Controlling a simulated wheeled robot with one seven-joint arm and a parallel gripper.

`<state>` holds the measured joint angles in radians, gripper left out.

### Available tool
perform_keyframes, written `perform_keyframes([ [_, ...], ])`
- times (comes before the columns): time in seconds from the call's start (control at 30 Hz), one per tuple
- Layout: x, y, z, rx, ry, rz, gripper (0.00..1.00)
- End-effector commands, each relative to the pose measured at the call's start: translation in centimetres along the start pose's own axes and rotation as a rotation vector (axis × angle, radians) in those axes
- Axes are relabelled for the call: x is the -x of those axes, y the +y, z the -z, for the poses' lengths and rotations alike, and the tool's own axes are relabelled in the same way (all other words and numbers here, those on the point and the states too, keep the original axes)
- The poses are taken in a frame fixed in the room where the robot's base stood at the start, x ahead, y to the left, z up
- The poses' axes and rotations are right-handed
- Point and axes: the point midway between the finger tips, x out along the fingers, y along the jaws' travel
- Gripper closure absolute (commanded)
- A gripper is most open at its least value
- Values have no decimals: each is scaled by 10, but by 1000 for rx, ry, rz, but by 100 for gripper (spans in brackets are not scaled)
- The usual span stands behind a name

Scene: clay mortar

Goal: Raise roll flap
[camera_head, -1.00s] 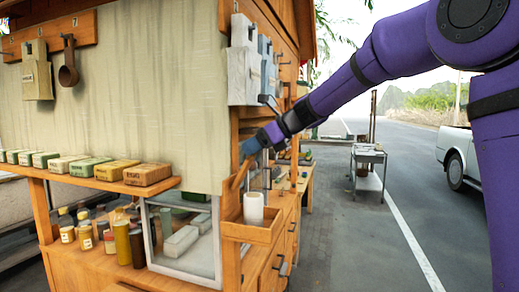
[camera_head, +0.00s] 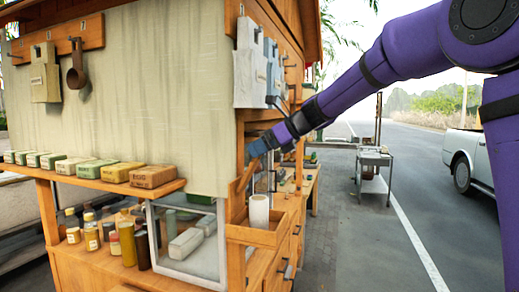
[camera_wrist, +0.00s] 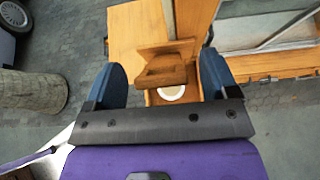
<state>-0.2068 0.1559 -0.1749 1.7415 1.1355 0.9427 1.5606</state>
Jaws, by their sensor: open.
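A wooden tray (camera_head: 254,235) is fixed to the near corner of the wooden cart. A white roll (camera_head: 259,211) stands upright in it. A thin wooden flap (camera_head: 239,182) stands tilted above the tray, behind the roll. My gripper (camera_head: 256,147) is just above the flap, its fingertips small in this view. In the wrist view, my gripper (camera_wrist: 161,62) is open, with its two blue fingers spread on either side of the flap (camera_wrist: 166,71). The white roll (camera_wrist: 172,93) shows partly below the flap, between the fingers. I cannot tell whether a finger touches the flap.
White bags (camera_head: 250,65) hang on the cart's side above my gripper. A glass case (camera_head: 186,240) stands left of the tray. A metal trolley (camera_head: 375,165) and a parked vehicle (camera_head: 464,158) stand to the right.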

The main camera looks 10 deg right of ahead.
Motion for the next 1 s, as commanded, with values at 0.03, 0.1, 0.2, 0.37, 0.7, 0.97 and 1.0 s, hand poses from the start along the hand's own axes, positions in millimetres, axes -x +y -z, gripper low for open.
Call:
perform_keyframes([
  [0.03, 8, 0, 0, 1, -1, 2, 20],
  [0.1, 20, 0, -1, 0, -2, 4, 20],
  [0.2, 40, 0, -1, 0, -3, 4, 20],
  [0.37, 68, 0, -1, 1, -3, 2, 20],
  [0.7, 98, 0, 0, 0, -1, 1, 20],
  [0.97, 99, 0, 0, 0, -1, 0, 22],
  [1.0, 99, 0, 0, -1, -2, 0, 32],
])
